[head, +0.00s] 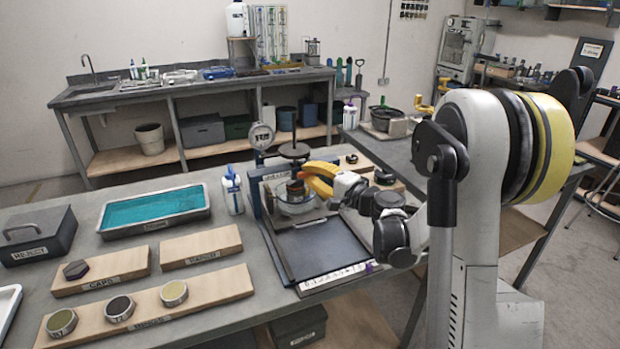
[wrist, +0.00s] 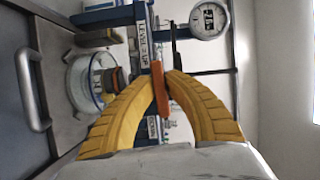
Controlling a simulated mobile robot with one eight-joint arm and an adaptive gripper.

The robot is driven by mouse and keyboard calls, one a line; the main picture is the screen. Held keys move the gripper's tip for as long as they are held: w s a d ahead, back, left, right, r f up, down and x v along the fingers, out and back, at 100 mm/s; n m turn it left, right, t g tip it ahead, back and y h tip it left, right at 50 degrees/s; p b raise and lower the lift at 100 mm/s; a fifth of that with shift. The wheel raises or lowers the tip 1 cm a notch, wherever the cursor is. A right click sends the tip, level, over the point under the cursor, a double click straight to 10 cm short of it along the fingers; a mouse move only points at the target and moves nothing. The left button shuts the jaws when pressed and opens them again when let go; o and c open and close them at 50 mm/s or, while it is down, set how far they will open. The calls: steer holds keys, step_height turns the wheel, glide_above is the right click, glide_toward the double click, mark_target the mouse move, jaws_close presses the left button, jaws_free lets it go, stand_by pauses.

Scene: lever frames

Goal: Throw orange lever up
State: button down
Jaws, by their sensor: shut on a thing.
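The orange lever (wrist: 158,88) shows in the wrist view as a narrow bar between my yellow fingertips, beside the press frame. My gripper (wrist: 161,84) is shut on it, with a finger on each side. In the head view my gripper (head: 308,180) reaches in from the right at the press, and I cannot make out the lever clearly there. The lever's pivot is hard to see. A label that seems to read "LEVER UP" (wrist: 133,46) is on the frame next to it.
A glass jar (wrist: 82,82) stands in the press, left of my fingers in the wrist view. A round gauge (head: 261,135) rises at the back of the press. A white bottle (head: 233,192) and a teal-filled tray (head: 154,208) stand to the left.

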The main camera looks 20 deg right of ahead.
steer(key=shift+r+m, duration=0.15)
steer(key=shift+m, duration=0.35)
steer(key=c, duration=1.4)
jaws_free()
steer(key=v, duration=1.2)
steer(key=shift+f, duration=0.2)
